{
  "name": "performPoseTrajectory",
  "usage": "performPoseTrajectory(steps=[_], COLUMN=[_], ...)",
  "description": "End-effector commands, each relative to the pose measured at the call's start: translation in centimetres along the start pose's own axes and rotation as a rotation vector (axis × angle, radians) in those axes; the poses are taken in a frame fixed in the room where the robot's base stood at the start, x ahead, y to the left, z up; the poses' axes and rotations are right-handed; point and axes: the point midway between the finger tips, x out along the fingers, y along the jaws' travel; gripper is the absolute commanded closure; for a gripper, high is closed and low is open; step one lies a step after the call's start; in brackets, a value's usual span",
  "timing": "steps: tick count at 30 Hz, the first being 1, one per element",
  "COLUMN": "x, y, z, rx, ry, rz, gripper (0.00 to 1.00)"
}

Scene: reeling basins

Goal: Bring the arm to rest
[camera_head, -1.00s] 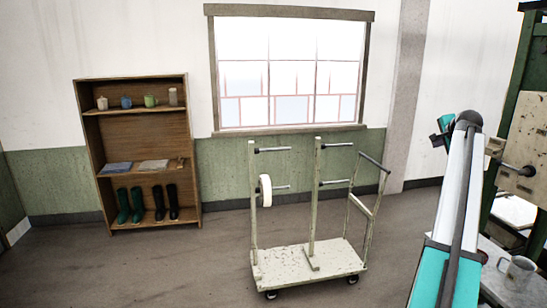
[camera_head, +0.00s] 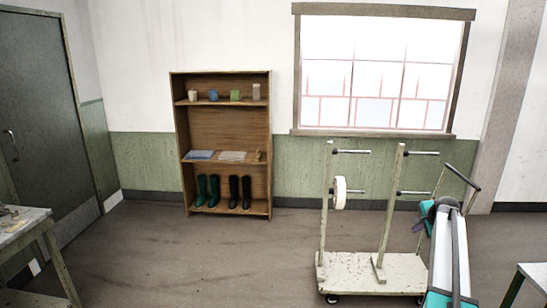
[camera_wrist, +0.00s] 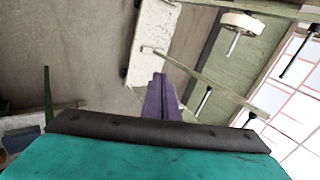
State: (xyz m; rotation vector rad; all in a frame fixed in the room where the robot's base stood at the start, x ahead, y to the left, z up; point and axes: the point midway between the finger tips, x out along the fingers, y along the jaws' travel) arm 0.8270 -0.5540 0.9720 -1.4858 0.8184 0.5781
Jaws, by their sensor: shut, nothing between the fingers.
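My gripper (camera_wrist: 160,78) shows in the wrist view as two purple fingers pressed together beyond a dark bar and a teal arm part. It is shut and holds nothing. In the head view my arm (camera_head: 460,255), white and teal, rises at the lower right in front of the cart; the fingers are too small there to judge.
A pale cart (camera_head: 360,272) with upright posts and pegs carries a white reel (camera_head: 340,193); it also shows in the wrist view (camera_wrist: 152,45). A wooden shelf (camera_head: 222,137) stands at the wall. A worktable (camera_head: 25,229) is at lower left, near a door (camera_head: 35,110). The middle floor is clear.

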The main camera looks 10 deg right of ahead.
Motion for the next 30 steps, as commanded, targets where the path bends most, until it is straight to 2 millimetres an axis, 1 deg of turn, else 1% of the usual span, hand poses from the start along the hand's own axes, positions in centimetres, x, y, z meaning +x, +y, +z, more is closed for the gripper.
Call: performPoseTrajectory(steps=[1, 5, 6, 11, 12, 14, 15, 20, 21, 23, 24, 26, 27, 29, 30], x=[1.5, 4.7, 5.6, 8.9, 9.6, 10.6, 11.2, 13.3, 13.7, 14.2, 14.6, 14.9, 15.1, 15.3, 15.4], y=[1.1, 3.7, 4.5, 8.3, 9.3, 10.9, 12.0, 16.8, 18.0, 19.9, 21.3, 23.4, 24.8, 27.0, 28.5], z=[2.3, 7.3, 8.9, 15.2, 16.8, 19.1, 20.7, 26.8, 28.3, 30.6, 32.0, 34.2, 35.7, 37.7, 39.1], rx=[-0.015, -0.053, -0.065, -0.120, -0.136, -0.158, -0.174, -0.244, -0.261, -0.289, -0.308, -0.340, -0.360, -0.393, -0.416], ry=[-0.021, -0.067, -0.081, -0.137, -0.152, -0.173, -0.187, -0.243, -0.256, -0.278, -0.292, -0.314, -0.328, -0.350, -0.365], rz=[0.018, 0.061, 0.076, 0.133, 0.147, 0.170, 0.184, 0.246, 0.262, 0.285, 0.301, 0.325, 0.342, 0.368, 0.384], gripper=[1.00, 1.00, 1.00, 1.00, 1.00, 1.00, 1.00, 1.00, 1.00, 1.00, 1.00, 1.00, 1.00, 1.00, 1.00])
